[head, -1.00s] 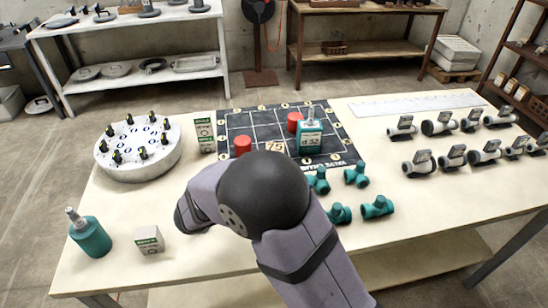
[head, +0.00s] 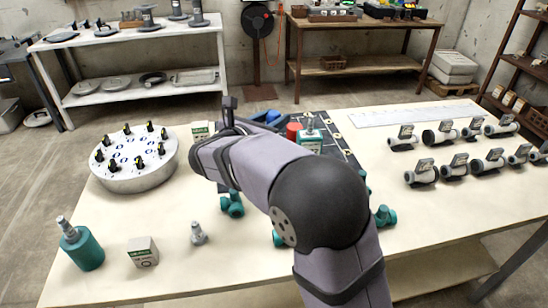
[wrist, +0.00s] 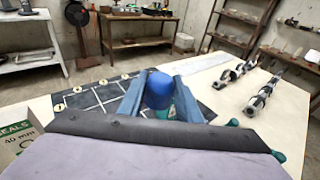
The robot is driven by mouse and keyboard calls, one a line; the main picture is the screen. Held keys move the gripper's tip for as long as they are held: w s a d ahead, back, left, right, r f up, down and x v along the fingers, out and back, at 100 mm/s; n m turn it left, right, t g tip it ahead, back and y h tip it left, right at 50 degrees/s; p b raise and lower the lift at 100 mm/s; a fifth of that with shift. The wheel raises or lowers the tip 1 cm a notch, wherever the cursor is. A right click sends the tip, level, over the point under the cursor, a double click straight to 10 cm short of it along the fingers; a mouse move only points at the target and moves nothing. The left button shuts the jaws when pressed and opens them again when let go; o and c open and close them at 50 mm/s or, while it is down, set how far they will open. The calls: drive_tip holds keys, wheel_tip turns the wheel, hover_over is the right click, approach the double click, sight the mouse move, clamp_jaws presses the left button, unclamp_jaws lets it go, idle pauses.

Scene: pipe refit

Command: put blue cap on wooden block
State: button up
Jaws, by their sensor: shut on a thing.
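In the wrist view the blue cap (wrist: 158,90) is between the two blue-grey fingers of my gripper (wrist: 157,84), which is shut on it. The cap is held near the dark gridded board (wrist: 100,97), and a teal object shows just behind and below it. In the head view my gripper (head: 265,117) is mostly behind my arm, and only blue parts show over the board (head: 335,138); I cannot separate cap from fingers there. The wooden block is hidden in both current views.
A red cap (head: 293,130) and a teal bottle (head: 311,140) stand on the board, close to my gripper. A round white stand (head: 133,160) is left. Teal fittings (head: 231,205) lie around my arm. White valves (head: 421,173) fill the right side.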

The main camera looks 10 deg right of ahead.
drive_tip(key=shift+f+b, duration=0.3)
drive_tip(key=shift+f, duration=4.75)
drive_tip(key=shift+f, duration=0.15)
drive_tip(key=o, duration=1)
drive_tip(key=shift+r, duration=0.2)
drive_tip(key=v, duration=1.2)
drive_tip(key=shift+r, duration=0.1)
